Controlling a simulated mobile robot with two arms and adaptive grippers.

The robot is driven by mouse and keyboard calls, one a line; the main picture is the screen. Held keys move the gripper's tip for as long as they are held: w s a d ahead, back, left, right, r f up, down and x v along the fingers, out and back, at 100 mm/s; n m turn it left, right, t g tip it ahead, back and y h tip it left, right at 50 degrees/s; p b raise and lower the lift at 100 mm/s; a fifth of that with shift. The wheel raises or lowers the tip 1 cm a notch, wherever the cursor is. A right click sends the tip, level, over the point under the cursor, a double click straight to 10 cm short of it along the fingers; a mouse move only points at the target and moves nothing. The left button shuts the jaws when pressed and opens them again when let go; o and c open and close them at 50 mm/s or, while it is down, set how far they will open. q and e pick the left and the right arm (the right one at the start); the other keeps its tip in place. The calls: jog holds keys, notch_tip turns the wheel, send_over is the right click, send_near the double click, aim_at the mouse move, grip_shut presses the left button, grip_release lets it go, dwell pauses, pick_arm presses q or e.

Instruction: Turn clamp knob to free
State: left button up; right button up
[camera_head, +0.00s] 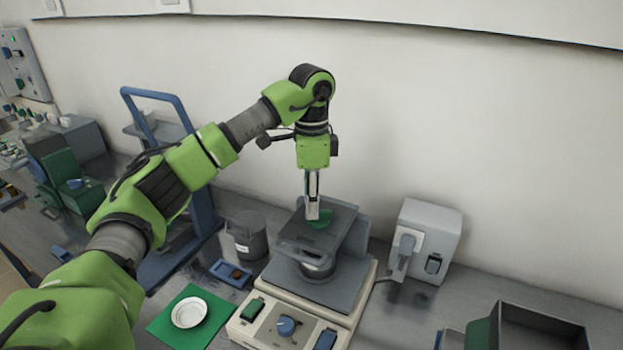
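A green knob (322,219) sits on the dark grey top plate (340,211) of a machine with a cream base (277,318); I take it for the clamp knob. My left gripper (313,213) points straight down over this knob, its fingertips at or just in front of it. The fingers show edge-on and hide part of the knob, so I cannot tell whether they touch or grip it. A round grey metal part (318,265) sits below the top plate. My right gripper is not in view.
A grey box (431,238) stands close on the right, a dark grey container (246,236) on the left. A white dish (189,313) lies on a green mat (167,328). An open bin (540,322) is front right.

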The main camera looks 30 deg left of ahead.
pick_arm(q)
notch_tip(320, 180, up, 10)
jog(key=shift+r, duration=0.25)
dwell(0.6)
